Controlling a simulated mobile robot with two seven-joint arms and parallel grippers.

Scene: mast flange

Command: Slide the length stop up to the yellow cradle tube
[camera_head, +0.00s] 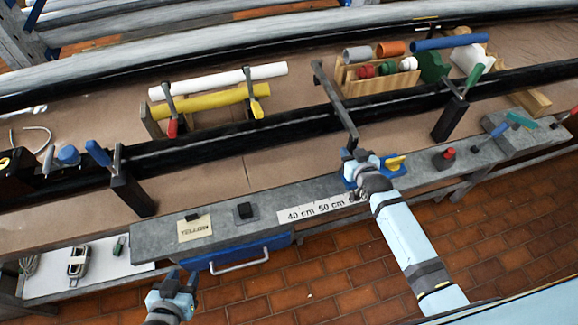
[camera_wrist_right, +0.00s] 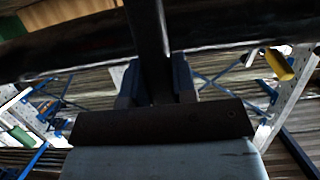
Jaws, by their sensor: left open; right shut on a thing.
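The yellow cradle tube (camera_head: 205,101) lies behind the long black rail, in front of a white tube (camera_head: 220,80). What looks like the length stop, a black bar (camera_head: 335,104), crosses the rail to the right of the yellow tube, with a clear gap between them. My right gripper (camera_head: 358,160) is shut on the bar's near end. In the right wrist view the gripper (camera_wrist_right: 156,84) has its fingers on both sides of the dark bar (camera_wrist_right: 148,40). My left gripper (camera_head: 175,286) is open and empty in front of the bench, low in the picture.
A wooden crate (camera_head: 385,84) of coloured pieces is right of the bar. A scale label (camera_head: 315,208) and a yellow sign (camera_head: 195,229) are on the front ledge.

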